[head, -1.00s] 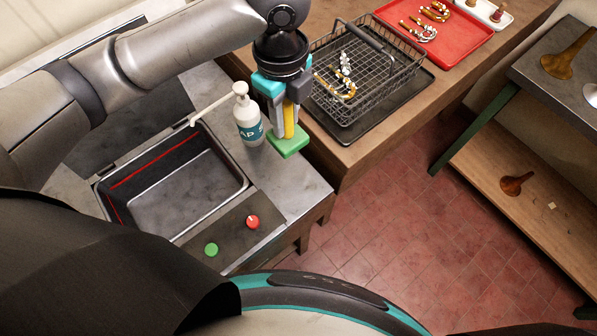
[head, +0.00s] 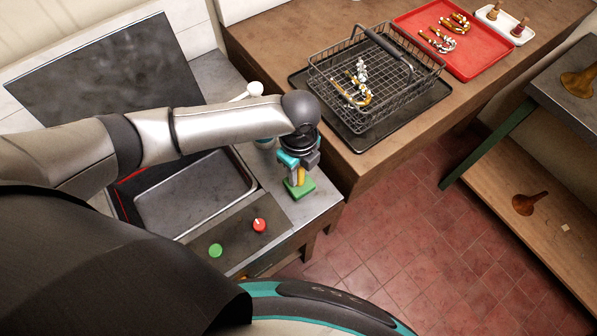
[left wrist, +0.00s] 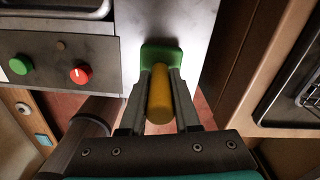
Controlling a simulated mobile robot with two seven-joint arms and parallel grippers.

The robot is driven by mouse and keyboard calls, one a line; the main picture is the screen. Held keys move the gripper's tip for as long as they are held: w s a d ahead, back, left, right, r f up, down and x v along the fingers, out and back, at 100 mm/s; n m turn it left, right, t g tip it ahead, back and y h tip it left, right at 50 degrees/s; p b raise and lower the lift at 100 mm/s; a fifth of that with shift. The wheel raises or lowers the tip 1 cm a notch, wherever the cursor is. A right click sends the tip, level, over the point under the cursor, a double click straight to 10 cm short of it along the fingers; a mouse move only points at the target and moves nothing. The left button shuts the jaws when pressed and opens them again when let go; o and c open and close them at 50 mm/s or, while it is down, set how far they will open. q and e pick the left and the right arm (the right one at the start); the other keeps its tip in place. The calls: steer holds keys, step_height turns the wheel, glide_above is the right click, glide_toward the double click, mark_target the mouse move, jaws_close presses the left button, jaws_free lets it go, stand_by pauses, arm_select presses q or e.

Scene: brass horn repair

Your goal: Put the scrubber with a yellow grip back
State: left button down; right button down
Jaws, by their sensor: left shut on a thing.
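The scrubber has a yellow grip (left wrist: 160,98) and a flat green head (head: 299,189). My left gripper (head: 298,178) is shut on the yellow grip, with the green head pointing down. In the head view the scrubber is over the right end of the steel counter (head: 318,200); I cannot tell whether it touches the surface. In the left wrist view the green head (left wrist: 161,55) shows beyond the fingertips, against the bare steel top. My right gripper is not in view.
A soap bottle (head: 255,89) is mostly hidden behind my left arm. The sink basin (head: 190,190) and the red (head: 259,225) and green (head: 215,250) knobs lie left of the scrubber. A wire basket (head: 425,85) stands on the wooden bench to the right.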

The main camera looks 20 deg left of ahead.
arm_select(q)
steer(key=shift+f, duration=0.45)
steer(key=c, duration=0.6)
jaws_free()
steer(key=shift+f, duration=0.15)
steer(key=shift+c, duration=0.2)
step_height(320, 180, up, 12)
steer(key=shift+r+p, duration=0.2)
steer(key=shift+p, duration=0.4)
